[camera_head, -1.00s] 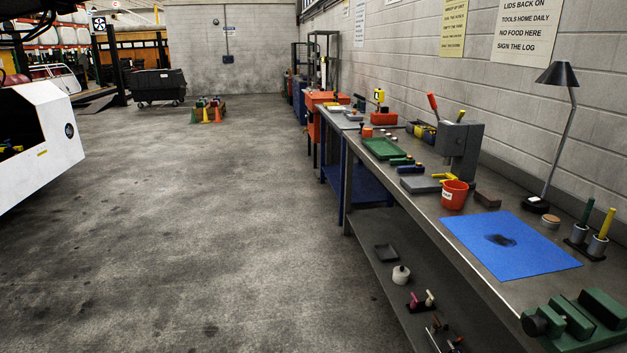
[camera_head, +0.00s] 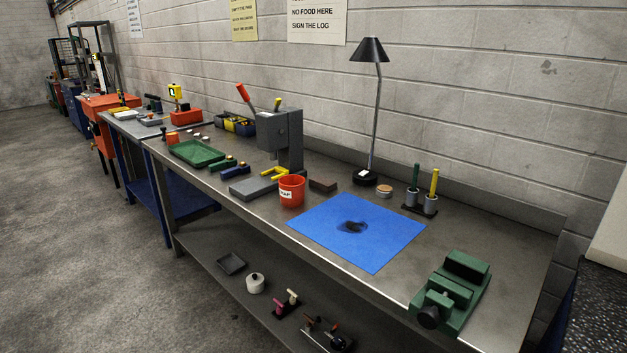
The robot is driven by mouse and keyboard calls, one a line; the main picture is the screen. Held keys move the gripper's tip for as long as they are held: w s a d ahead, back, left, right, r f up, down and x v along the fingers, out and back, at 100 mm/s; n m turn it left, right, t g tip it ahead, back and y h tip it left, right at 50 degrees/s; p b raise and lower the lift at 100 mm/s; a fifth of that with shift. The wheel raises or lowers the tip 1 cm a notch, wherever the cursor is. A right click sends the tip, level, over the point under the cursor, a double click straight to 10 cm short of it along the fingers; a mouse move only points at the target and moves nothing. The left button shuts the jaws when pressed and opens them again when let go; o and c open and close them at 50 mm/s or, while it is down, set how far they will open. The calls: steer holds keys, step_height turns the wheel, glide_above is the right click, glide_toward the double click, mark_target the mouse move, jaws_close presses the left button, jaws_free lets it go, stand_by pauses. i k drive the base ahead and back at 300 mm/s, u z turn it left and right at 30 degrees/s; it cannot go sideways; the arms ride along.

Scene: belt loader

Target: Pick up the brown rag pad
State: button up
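A small flat dark brown piece (camera_head: 323,186) lies on the steel workbench (camera_head: 510,262), just right of the orange-red cup (camera_head: 292,190) and behind the blue mat (camera_head: 385,253). It is the brown thing that best fits the rag pad, but its make is too small to tell. A round tan-topped tin or disc (camera_head: 384,191) sits near the lamp base. The blue mat has a dark smudge in its middle. My gripper is not in view.
A grey arbor press (camera_head: 281,137) stands left of the brown piece. A black desk lamp (camera_head: 370,50), marker holders (camera_head: 420,203) and a green vise (camera_head: 450,290) stand to the right. A lower shelf holds small items. Floor at left is clear.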

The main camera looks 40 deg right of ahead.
mark_target(327, 185)
steer(key=z, duration=0.2)
steer(key=i, duration=1.2)
steer(key=z, duration=0.2)
